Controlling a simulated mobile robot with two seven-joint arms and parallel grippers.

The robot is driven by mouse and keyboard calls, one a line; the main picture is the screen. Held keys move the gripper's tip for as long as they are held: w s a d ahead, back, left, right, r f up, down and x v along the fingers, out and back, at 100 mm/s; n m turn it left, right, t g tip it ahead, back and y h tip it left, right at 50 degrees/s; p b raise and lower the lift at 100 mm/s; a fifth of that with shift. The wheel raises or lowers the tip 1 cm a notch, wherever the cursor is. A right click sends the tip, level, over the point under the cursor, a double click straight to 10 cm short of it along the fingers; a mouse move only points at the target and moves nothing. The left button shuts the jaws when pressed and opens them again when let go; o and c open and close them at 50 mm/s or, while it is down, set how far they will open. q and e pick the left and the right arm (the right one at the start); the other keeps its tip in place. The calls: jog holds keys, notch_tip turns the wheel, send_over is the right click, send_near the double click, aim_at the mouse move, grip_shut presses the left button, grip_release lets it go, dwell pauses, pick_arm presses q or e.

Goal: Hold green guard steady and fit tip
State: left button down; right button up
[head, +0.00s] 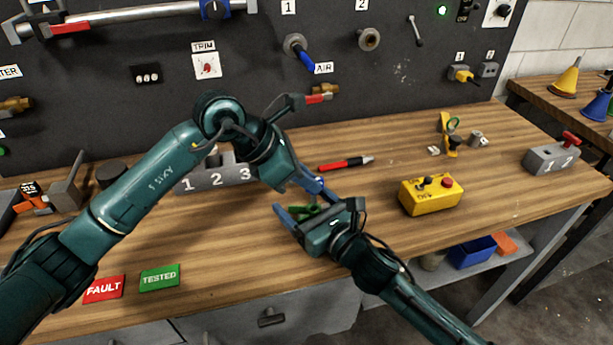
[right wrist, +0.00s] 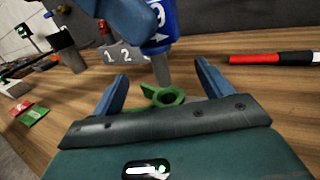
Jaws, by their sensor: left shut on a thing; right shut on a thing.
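The green guard (head: 303,212), a ring with a dark hole, is held by my right gripper (head: 298,203) above the front middle of the table. It also shows between that gripper's fingers in the right wrist view (right wrist: 170,101). My left gripper (head: 309,184) is shut on the tip (head: 319,186), a blue body with a white number and arrow in the right wrist view (right wrist: 159,25). Its narrow grey end points down just over the guard's ring. I cannot tell whether the grey end touches the guard or has entered the hole.
A grey block numbered 1 2 3 (head: 215,178) stands behind my left arm. A yellow button box (head: 431,194) is at right. FAULT (head: 104,289) and TESTED (head: 159,277) plates lie front left.

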aim_at(307, 209)
pick_arm(q)
jog(key=shift+f, duration=2.05)
dwell(0.8)
jog(key=c, duration=1.1)
grip_release()
jog(key=shift+s, duration=0.1)
jog(key=v, duration=0.7)
dwell(0.4)
